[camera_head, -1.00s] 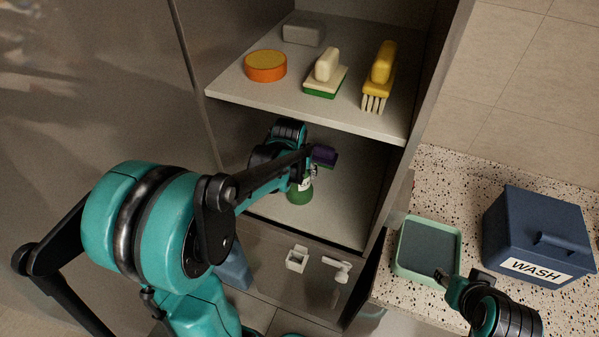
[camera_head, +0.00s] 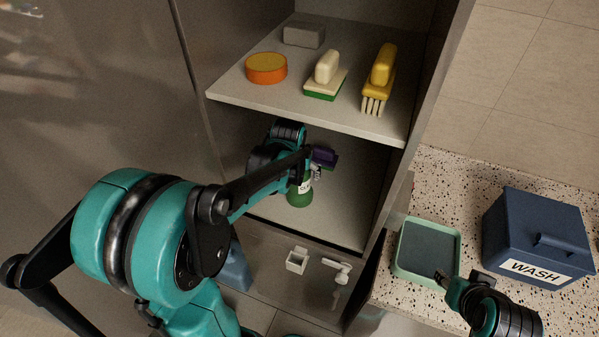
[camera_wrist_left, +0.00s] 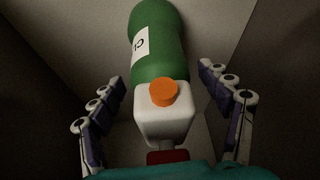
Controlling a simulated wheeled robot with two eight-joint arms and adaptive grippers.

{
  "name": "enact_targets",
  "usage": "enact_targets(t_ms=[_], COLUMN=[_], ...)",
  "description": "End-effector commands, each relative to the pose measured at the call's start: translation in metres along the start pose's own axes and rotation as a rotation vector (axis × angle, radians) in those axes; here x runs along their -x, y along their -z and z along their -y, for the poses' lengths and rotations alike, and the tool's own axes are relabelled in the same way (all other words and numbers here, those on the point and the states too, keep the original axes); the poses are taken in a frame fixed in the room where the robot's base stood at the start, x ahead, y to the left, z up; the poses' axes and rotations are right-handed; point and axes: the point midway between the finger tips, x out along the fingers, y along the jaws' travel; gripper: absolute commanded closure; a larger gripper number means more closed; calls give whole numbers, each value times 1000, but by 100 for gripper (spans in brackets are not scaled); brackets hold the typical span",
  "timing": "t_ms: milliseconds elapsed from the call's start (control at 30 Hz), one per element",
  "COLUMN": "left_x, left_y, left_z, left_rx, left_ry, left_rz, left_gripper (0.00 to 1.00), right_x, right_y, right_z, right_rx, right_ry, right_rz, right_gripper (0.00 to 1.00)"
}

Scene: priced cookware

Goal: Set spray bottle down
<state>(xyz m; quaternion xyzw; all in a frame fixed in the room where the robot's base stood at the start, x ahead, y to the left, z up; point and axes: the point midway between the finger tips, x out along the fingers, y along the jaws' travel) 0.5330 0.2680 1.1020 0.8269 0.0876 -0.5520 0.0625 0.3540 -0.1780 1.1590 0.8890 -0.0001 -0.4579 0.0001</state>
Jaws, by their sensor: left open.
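The spray bottle (camera_head: 299,196) is green with a white label and stands on the lower shelf in the cupboard. In the left wrist view the bottle (camera_wrist_left: 160,50) shows its green body, a white head and an orange round part. My left gripper (camera_head: 310,167) is at the bottle's top. In the wrist view its purple-padded fingers (camera_wrist_left: 166,105) are spread, one on each side of the white head, with gaps to both sides. My right gripper (camera_head: 446,281) is by the front edge of the green tray; its fingers are too small to read.
The upper shelf (camera_head: 230,88) holds an orange sponge (camera_head: 266,68), two brushes (camera_head: 325,75) and a grey block (camera_head: 304,35), close above my left arm. On the speckled counter are a green tray (camera_head: 400,262) and a blue WASH box (camera_head: 540,235). Cupboard walls flank the left gripper.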

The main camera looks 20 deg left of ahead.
Motion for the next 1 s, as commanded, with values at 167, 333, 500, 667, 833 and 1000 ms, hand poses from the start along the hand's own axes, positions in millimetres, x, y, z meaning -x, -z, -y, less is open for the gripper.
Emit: enact_targets(t_ms=[167, 333, 500, 667, 833, 1000], left_x=[17, 32, 41, 48, 78, 114], left_y=[-40, -76, -100, -110, -120, -136], left_z=[1, 1, 2, 0, -16, -36], left_rx=[-1, -1, -1, -6, -58, -132], left_ry=[0, 0, 0, -3, -27, -65], left_rz=[1, 1, 0, -5, -62, -148], left_gripper=[23, 23, 23, 23, 23, 23], right_x=[4, 7, 10, 10, 10, 10], right_y=[3, 5, 7, 8, 7, 7], right_z=[0, 0, 0, 0, 0, 0], right_rx=[0, 0, 0, 0, 0, 0], right_ry=[0, 0, 0, 0, 0, 0], right_rz=[0, 0, 0, 0, 0, 0], right_gripper=[60, 60, 60, 60, 60, 60])
